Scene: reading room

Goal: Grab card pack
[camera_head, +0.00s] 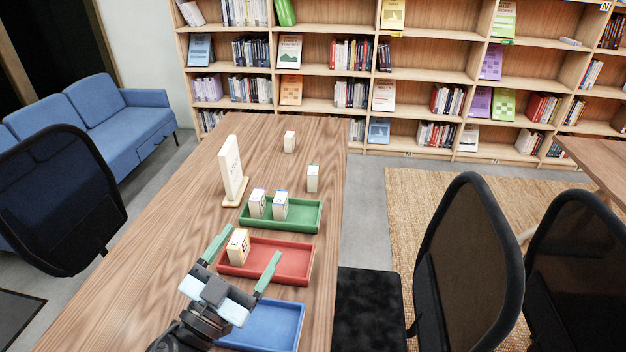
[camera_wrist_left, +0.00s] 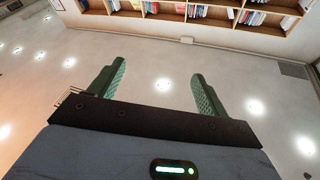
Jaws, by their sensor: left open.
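Small white card packs show in the head view. One pack (camera_head: 238,246) stands at the left end of the red tray (camera_head: 290,262). Two packs, a left one (camera_head: 257,204) and a right one (camera_head: 281,206), stand in the green tray (camera_head: 306,214). Two more stand on bare table, one (camera_head: 312,179) behind the green tray and one (camera_head: 289,141) farther back. My left gripper (camera_head: 247,250) is open over the near trays, its fingers appearing on both sides of the red-tray pack. The left wrist view shows nothing between the fingers (camera_wrist_left: 158,88). My right gripper is out of view.
A blue tray (camera_head: 270,325) lies nearest, partly behind my left gripper. A white upright sign (camera_head: 232,170) stands left of the green tray on the wooden table (camera_head: 190,200). Chairs (camera_head: 468,270) flank the table. The table's left side is clear.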

